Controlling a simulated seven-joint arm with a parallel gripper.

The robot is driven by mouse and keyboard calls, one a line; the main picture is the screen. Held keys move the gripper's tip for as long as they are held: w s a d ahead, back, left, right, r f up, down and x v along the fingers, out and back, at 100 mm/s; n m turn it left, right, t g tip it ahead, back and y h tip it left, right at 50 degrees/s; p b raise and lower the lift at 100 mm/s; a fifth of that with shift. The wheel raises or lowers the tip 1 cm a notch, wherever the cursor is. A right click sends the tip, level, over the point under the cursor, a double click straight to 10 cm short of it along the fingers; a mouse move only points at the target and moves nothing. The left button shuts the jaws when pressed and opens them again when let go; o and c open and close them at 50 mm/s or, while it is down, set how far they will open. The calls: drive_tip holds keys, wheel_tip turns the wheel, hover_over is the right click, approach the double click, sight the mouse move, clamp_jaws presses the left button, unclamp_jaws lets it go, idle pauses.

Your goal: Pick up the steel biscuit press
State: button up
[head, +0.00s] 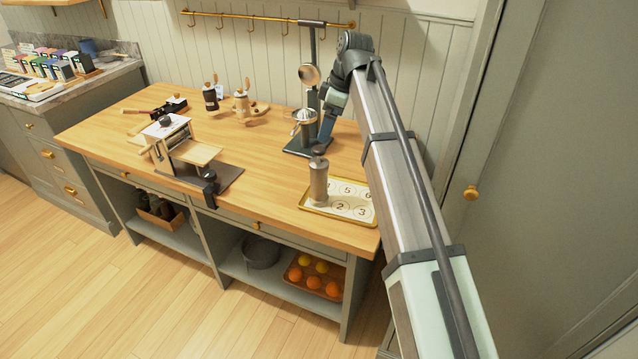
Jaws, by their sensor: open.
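The steel biscuit press (318,181) is a grey metal cylinder with a dark knob on top. It stands upright at the left end of a gold-rimmed tray (357,216) with numbered circles, near the front right of the wooden counter. My gripper (322,143) is at the end of the arm reaching in from the right. It points down above and just behind the press, apart from it as far as I can see. The fingers are small and partly merge with the dark stand behind, and I see nothing held in them.
A tall citrus press (313,70) with a dark base stands close behind the gripper. A pasta-machine-like device (168,133) sits on the left of the counter, with wooden-handled mills (210,96) behind. The counter middle (258,158) is clear. Oranges lie on a tray (335,271) below.

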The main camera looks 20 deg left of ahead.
sight(320, 148)
drive_tip(key=x, duration=1.1)
drive_tip(key=shift+w+a+f, duration=0.15)
drive_tip(key=shift+w+f, duration=0.05)
drive_tip(key=shift+f, duration=0.1)
drive_tip(key=shift+c, duration=0.2)
clamp_jaws()
idle(0.4)
